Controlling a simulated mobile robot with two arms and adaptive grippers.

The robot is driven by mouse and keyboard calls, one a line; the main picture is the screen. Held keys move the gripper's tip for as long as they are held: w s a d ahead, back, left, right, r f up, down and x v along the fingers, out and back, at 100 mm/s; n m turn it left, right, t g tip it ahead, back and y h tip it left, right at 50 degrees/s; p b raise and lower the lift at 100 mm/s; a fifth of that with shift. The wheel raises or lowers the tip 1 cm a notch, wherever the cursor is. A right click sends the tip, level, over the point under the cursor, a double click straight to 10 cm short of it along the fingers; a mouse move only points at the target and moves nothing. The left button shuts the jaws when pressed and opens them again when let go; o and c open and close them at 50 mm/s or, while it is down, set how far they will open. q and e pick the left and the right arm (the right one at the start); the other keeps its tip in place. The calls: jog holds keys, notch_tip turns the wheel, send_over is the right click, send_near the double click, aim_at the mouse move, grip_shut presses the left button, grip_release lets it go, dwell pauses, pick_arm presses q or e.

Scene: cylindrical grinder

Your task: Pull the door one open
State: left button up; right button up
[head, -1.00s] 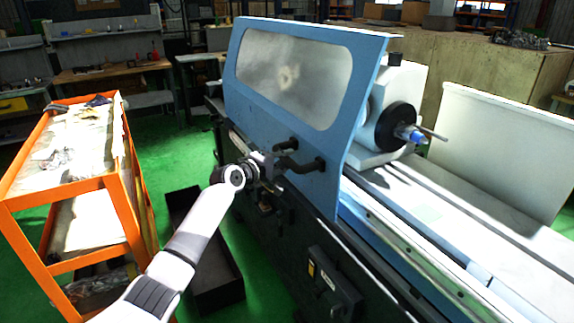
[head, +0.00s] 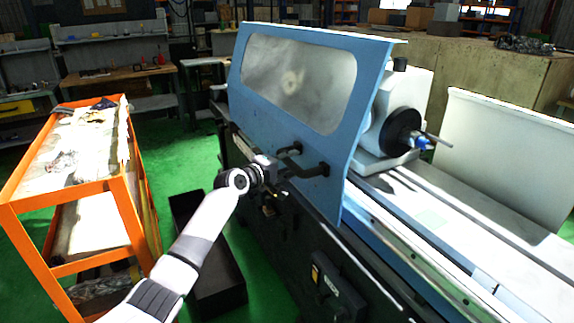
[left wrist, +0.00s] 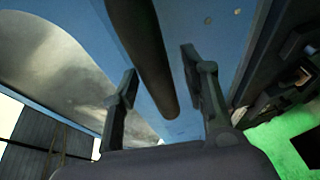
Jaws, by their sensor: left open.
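The blue door (head: 228,88) with a large clear window stands on the grinder's front, and it looks shut or nearly so. Its black bar handle (head: 308,170) sits low on the door. My left gripper (head: 280,170) is at this handle in the head view, partly hidden against it. In the left wrist view, the open left gripper (left wrist: 158,92) has one finger on each side of the dark handle bar (left wrist: 145,50), with gaps visible between bar and fingers. The blue door panel (left wrist: 222,30) lies behind. My right gripper is not in view.
An orange trolley (head: 128,185) stands at the left, and a black bin (head: 215,290) lies on the green floor beside the grinder. A spindle chuck (head: 402,130) and the long machine bed (head: 450,215) extend to the right of the door.

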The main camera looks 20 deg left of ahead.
pick_arm(q)
jog(key=v, duration=1.2)
jog(key=s+a+f+m+g+y, duration=0.1)
jog(key=s+f+m+g+y, duration=0.15)
jog(key=f, duration=1.45)
jog(key=s+f+m+g+y, duration=0.15)
jog(key=s+f, duration=0.25)
jog(key=f, duration=1.2)
jog(key=s+d+f+m+g, duration=0.3)
jog(key=s+f+g, duration=0.2)
jog(key=s+f, duration=1.3)
jog(key=s+d+f+m+g, duration=0.1)
jog(key=s+d+f+m, duration=0.2)
jog(key=s+f, duration=0.3)
jog(key=s+d+f+m+g, duration=0.2)
jog(key=s+d+f+m, duration=0.1)
jog(key=s, duration=1.4)
jog(key=s+d+f+m+g, duration=0.2)
jog(key=s+d+f+m, duration=0.1)
jog(key=s+f, duration=0.5)
jog(key=s+d, duration=0.1)
jog(key=s, duration=0.2)
jog(key=shift+s+d+f+m, duration=0.15)
jog(key=shift+s+f+m, duration=0.15)
jog(key=shift+f+m, duration=0.1)
